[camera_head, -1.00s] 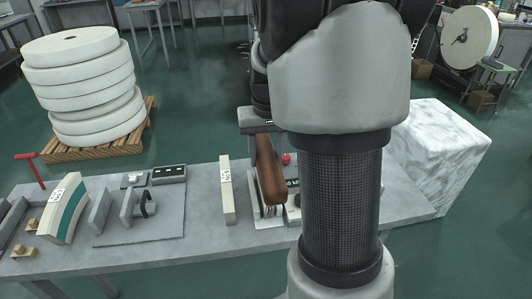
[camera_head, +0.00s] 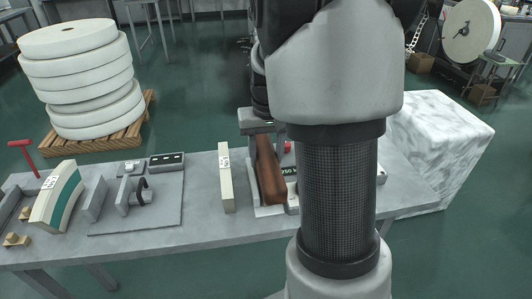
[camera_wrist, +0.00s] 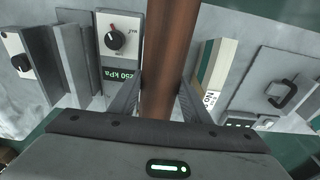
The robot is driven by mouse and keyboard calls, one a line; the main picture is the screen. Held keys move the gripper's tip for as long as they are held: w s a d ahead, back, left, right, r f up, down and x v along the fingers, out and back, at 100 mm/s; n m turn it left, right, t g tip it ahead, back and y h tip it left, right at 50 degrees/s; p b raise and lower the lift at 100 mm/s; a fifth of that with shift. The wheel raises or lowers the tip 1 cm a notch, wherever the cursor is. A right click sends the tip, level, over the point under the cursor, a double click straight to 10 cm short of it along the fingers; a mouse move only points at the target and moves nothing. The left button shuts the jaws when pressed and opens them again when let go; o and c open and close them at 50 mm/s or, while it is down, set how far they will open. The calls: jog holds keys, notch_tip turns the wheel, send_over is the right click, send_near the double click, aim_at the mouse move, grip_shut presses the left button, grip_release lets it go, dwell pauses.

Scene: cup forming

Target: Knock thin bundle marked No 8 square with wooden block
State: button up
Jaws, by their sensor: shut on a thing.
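A brown wooden block (camera_head: 268,170) is held in my gripper; it also shows as a long bar in the wrist view (camera_wrist: 168,60). My gripper (camera_wrist: 160,100) has a finger on each side of it. A thin cream bundle (camera_head: 226,180) with a white label stands upright on the bench, left of the block and apart from it. In the wrist view the bundle (camera_wrist: 225,65) shows a teal side and a label reading "No"; I cannot read its number.
A grey fixture (camera_wrist: 118,85) with a knob and a 250 kPa display is beside the block. A grey plate (camera_head: 165,215) with a handled tool lies left of the bundle. A thicker curved bundle with a teal stripe (camera_head: 58,198) and a red-handled tool (camera_head: 22,148) are farther left.

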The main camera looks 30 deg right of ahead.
jog(key=shift+r+p, duration=1.5)
jog(key=shift+r, duration=0.45)
jog(key=shift+f, duration=0.1)
notch_tip(320, 180, down, 4)
jog(key=b, duration=0.3)
jog(key=shift+f, duration=0.1)
jog(key=shift+r+p, duration=1.7)
jog(key=shift+r, duration=0.45)
jog(key=shift+r+p, duration=0.15)
jog(key=shift+p, duration=0.15)
